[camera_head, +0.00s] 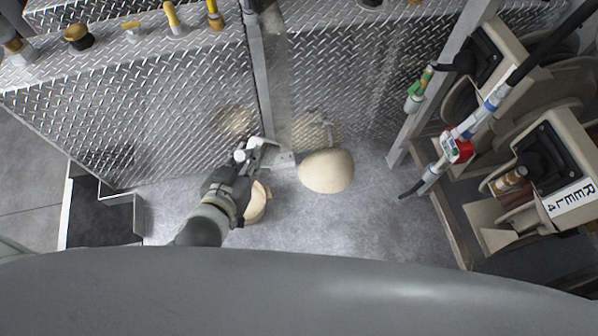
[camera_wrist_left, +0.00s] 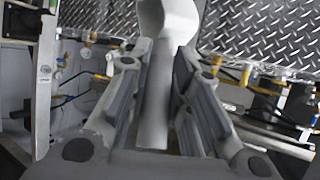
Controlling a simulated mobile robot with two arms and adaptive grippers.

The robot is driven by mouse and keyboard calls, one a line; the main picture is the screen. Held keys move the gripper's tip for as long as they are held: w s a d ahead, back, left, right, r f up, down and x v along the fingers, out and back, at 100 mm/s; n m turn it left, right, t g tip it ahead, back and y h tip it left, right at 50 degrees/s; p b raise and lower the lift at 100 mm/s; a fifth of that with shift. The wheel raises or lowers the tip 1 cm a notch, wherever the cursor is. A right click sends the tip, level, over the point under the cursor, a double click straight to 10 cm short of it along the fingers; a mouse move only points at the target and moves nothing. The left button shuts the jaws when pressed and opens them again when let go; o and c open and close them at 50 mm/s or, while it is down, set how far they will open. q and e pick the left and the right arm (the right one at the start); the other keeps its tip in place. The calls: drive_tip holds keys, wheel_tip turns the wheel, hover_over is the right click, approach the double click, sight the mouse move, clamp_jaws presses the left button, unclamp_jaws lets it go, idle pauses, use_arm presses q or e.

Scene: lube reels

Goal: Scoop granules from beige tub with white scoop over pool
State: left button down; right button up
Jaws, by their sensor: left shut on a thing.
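My left gripper (camera_head: 246,160) is shut on the white scoop (camera_head: 262,147) and holds it near the diamond-plate wall. In the left wrist view the scoop's pale handle (camera_wrist_left: 155,105) runs between the fingers, its bowl (camera_wrist_left: 168,14) at the top edge; the bowl's contents cannot be told. A rounded beige thing (camera_head: 258,204), probably the tub, is partly hidden under the gripper. A second rounded beige shape (camera_head: 326,171) lies on the floor to its right; I cannot tell whether it is granules or a covered pool. My right gripper is not in view.
The diamond-plate wall (camera_head: 180,135) and a metal post (camera_head: 258,75) stand close to the gripper. Reels (camera_head: 555,165) with hoses and a red-and-white fitting (camera_head: 457,148) stand at right. A dark open box (camera_head: 103,217) is at left. Grey floor (camera_head: 370,225) is clear between.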

use_arm(q)
drive_tip(key=d+f+n+g+h+b, duration=0.1)
drive_tip(key=d+f+n+h+b, duration=0.1)
drive_tip(key=d+n, duration=0.3)
drive_tip(key=w+d+f+n+g+h+b, duration=0.1)
drive_tip(key=d+f+n+h+b, duration=0.1)
drive_tip(key=d+f+n+h, duration=0.2)
drive_tip(key=shift+d+n+g+h+b, duration=0.4)
drive_tip(key=shift+d+n+h, duration=0.3)
drive_tip(key=shift+d+n, duration=0.35)
drive_tip(key=shift+f, duration=0.1)
drive_tip(key=shift+m, duration=0.45)
drive_tip(key=w+a+r, duration=0.1)
drive_tip(key=a+r, duration=0.1)
drive_tip(key=a, duration=0.1)
drive_tip(key=w+a+r, duration=0.1)
drive_tip(key=a+r, duration=0.1)
drive_tip(key=a, duration=0.1)
drive_tip(key=w+a+r, duration=0.1)
drive_tip(key=a+r, duration=0.1)
drive_tip(key=a, duration=0.1)
drive_tip(key=shift+a, duration=0.3)
drive_tip(key=s+a+r+m+g+h, duration=0.1)
drive_tip(key=a+r+g, duration=0.1)
drive_tip(key=a+r, duration=0.4)
wheel_tip(320, 180, up, 4)
drive_tip(key=shift+s+f+m+h, duration=0.15)
drive_tip(key=shift+s+m+h, duration=0.25)
